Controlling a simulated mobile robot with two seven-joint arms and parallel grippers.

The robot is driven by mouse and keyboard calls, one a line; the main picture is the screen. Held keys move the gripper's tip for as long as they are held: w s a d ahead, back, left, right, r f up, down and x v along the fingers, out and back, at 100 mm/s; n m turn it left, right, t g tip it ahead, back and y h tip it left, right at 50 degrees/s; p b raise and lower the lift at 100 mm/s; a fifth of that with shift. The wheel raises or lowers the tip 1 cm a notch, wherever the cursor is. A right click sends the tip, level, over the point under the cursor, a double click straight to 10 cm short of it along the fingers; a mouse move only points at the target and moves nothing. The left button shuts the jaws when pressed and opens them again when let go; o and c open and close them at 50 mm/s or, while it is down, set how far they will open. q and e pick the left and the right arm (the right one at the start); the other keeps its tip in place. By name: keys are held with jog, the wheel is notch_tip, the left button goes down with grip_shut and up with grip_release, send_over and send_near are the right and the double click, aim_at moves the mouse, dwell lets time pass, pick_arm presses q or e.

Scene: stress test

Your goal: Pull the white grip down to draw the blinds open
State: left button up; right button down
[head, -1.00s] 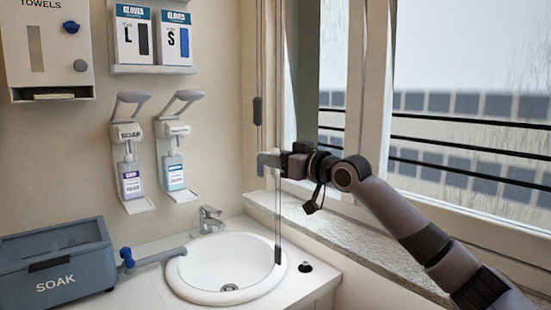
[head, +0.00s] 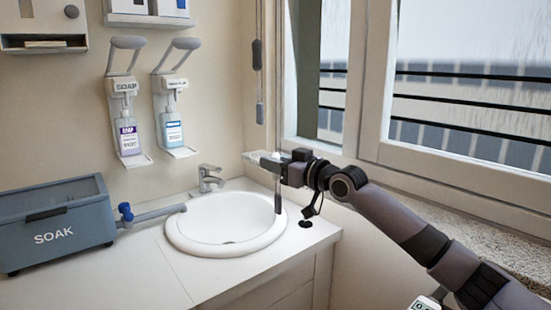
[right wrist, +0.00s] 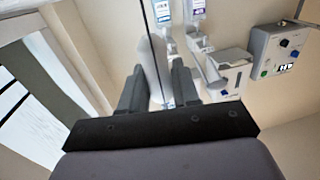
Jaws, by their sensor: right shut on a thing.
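My right gripper (head: 265,158) reaches in from the right to the hanging cords beside the window, above the right rim of the basin. It is shut on a pale, narrow piece, the white grip (right wrist: 150,68), which stands between the two dark fingers in the right wrist view. A thin cord runs up from the grip there. In the head view the grip shows only as a pale bit at the fingertips (head: 256,156). The blinds cannot be made out clearly. My left gripper is not in view.
A white basin (head: 180,240) with a tap (head: 208,178) lies below the gripper. A blue-grey SOAK box (head: 52,240) stands at left. Two bottle dispensers (head: 127,135) (head: 173,130) hang on the wall. The window frame (head: 355,90) and stone sill (head: 480,225) lie to the right.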

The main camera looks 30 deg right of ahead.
jog(key=shift+f, duration=0.1)
jog(key=c, duration=0.9)
grip_release()
jog(key=shift+c, duration=0.2)
jog(key=b+v, duration=0.2)
jog(key=v, duration=0.5)
jog(key=shift+s, duration=0.1)
